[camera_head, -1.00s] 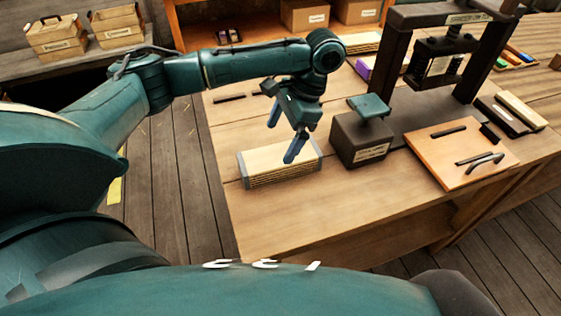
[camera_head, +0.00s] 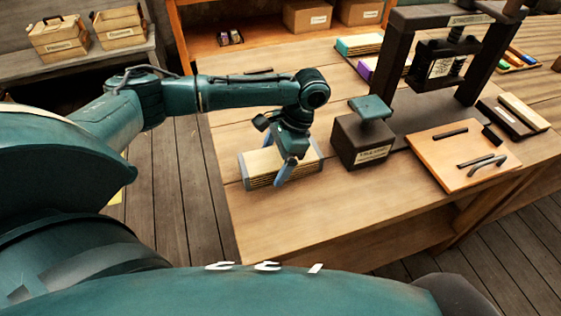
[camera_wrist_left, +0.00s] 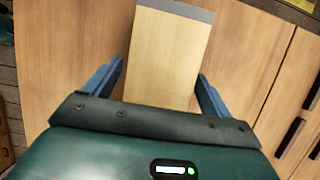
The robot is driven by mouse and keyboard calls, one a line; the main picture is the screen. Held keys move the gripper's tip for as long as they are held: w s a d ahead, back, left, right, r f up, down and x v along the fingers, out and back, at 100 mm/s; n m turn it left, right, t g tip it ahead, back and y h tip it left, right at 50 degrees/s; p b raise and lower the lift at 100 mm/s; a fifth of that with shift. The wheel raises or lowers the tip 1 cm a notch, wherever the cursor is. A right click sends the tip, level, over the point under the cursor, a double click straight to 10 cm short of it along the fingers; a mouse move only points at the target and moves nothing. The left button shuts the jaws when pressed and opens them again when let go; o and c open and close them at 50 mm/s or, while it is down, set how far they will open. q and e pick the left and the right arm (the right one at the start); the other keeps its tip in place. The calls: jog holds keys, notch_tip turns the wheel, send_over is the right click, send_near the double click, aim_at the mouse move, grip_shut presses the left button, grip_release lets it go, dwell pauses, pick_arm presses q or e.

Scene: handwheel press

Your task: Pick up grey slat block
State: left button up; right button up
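The slat block (camera_head: 257,168) is a pale wooden block of stacked slats with grey ends. It lies on the workbench near its left front edge. In the left wrist view the block (camera_wrist_left: 168,60) lies between the two blue fingers, with a gap visible on each side and one grey end at the top. My left gripper (camera_head: 279,172) is over the block's middle in the head view, fingers pointing down on either side of it. The left gripper (camera_wrist_left: 160,85) is open. My right gripper is not in view.
A dark block with a green-topped handle (camera_head: 362,140) stands just right of the slat block. Behind it is the dark press (camera_head: 440,65). An orange board with handles (camera_head: 440,172) lies at the right. The bench front (camera_head: 300,222) is clear.

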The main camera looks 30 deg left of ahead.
pick_arm(q)
jog(key=c, duration=1.1)
jog(key=shift+c, duration=0.2)
